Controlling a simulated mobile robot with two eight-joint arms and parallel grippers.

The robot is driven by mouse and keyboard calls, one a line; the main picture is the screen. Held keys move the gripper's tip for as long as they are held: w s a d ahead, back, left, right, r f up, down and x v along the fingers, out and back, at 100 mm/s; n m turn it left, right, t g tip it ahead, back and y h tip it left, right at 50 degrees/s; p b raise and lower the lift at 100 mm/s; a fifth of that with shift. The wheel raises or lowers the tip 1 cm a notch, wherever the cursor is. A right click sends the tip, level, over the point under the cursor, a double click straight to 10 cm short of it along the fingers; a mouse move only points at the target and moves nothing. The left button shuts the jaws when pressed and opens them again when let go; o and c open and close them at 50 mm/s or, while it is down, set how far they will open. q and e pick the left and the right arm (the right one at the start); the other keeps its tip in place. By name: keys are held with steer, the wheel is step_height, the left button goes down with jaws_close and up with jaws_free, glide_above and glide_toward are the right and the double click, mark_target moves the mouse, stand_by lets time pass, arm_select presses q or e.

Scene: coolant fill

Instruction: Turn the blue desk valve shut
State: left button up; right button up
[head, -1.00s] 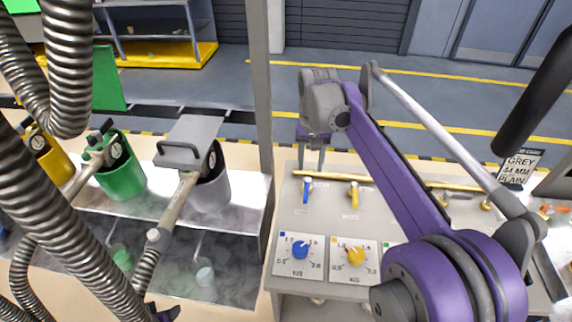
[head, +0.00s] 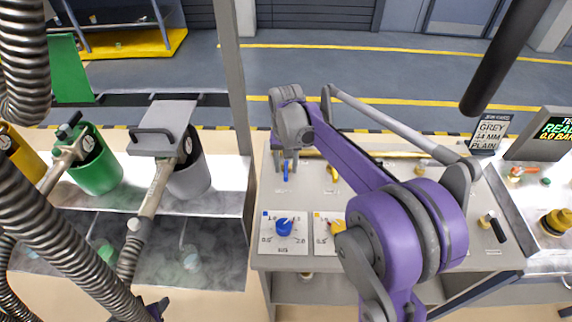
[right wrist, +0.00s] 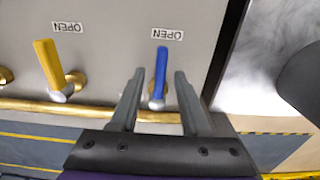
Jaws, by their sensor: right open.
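The blue desk valve (head: 286,172) is a blue lever at the back left of the grey desk. In the right wrist view its lever (right wrist: 160,70) points away from the brass pipe, its tip near a label reading OPEN. My right gripper (head: 286,158) is open, one finger on each side of the lever. In the right wrist view both fingers of the gripper (right wrist: 158,80) flank it with a small gap on each side. A small purple part of mine shows at the bottom left of the head view; whether it is the left gripper is unclear.
A yellow valve lever (right wrist: 48,65) stands beside the blue one on the same brass pipe (right wrist: 95,110). Blue (head: 284,227) and yellow (head: 338,225) knobs sit on the desk front. A grey post (head: 235,90) rises left of the desk, by the grey canister (head: 190,178).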

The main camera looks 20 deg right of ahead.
jaws_close()
stand_by(1.4)
